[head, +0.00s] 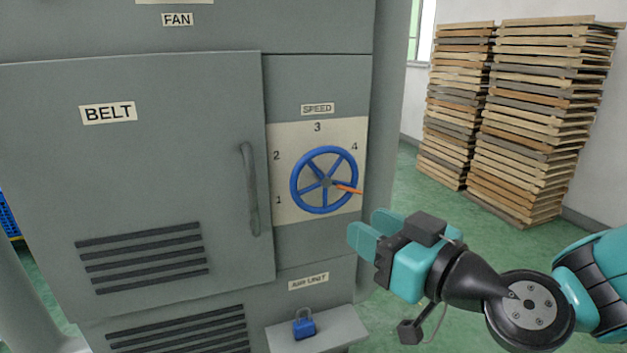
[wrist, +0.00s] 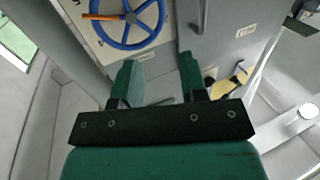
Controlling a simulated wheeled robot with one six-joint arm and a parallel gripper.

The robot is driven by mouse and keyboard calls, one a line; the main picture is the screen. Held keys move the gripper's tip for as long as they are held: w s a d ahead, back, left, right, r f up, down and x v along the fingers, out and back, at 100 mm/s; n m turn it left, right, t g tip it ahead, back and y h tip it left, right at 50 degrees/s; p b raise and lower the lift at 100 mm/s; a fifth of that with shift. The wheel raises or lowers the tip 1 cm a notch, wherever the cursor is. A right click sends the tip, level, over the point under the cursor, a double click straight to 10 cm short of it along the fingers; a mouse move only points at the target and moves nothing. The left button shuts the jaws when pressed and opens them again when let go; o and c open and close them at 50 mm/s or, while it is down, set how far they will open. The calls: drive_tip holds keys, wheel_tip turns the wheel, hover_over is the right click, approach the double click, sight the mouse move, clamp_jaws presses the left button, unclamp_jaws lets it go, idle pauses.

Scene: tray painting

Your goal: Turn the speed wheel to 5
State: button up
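The blue five-spoked speed wheel (head: 326,182) is mounted on a pale dial plate (head: 290,212) under the SPEED label (head: 317,108). The numbers 1, 2, 3 and 4 show around it; I can read no 5. An orange pointer (head: 349,189) runs from the hub to the right and slightly down, below the 4. My gripper (head: 366,229) is open and empty, below and right of the wheel, apart from it. In the wrist view, the wheel (wrist: 130,17) is at the top, beyond my open fingers (wrist: 158,76), with its orange pointer toward the left.
The BELT door (head: 180,160) with its vertical handle (head: 250,190) is left of the dial. Below, a blue padlock (head: 304,325) sits on a light ledge (head: 345,330). Stacked wooden trays (head: 530,110) stand at the right by the wall. The green floor between is clear.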

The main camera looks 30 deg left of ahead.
sight(297, 189)
drive_tip(key=p+x, duration=0.5)
drive_tip(key=x, duration=1.2)
drive_tip(key=shift+f, duration=0.1)
clamp_jaws()
drive_tip(key=shift+f, duration=0.1)
